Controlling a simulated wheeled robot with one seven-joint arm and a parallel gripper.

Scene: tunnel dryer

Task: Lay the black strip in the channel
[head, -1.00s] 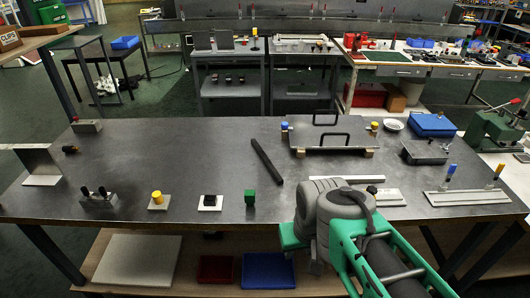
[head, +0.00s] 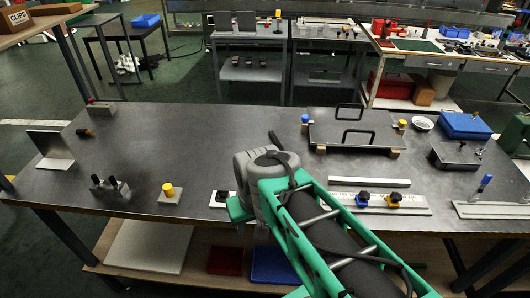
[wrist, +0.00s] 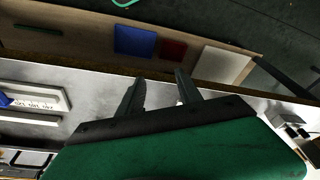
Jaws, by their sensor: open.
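The black strip (head: 274,139) lies on the dark bench, and only its far end shows in the head view; my arm hides the rest. A pale slotted rail plate (head: 415,207) with blue and yellow knobs lies to its right, with a thin pale bar (head: 370,182) behind it. I cannot tell which piece is the channel. In the wrist view, a pale rail (wrist: 35,100) shows at left. My gripper (wrist: 158,88) is open, with nothing between its fingers, over the bench's front edge.
A raised plate with two black handles (head: 352,131) stands behind the rails. A yellow-capped block (head: 168,190) and a black-knobbed block (head: 110,189) stand at left front. A second rail plate (head: 495,210) lies at right.

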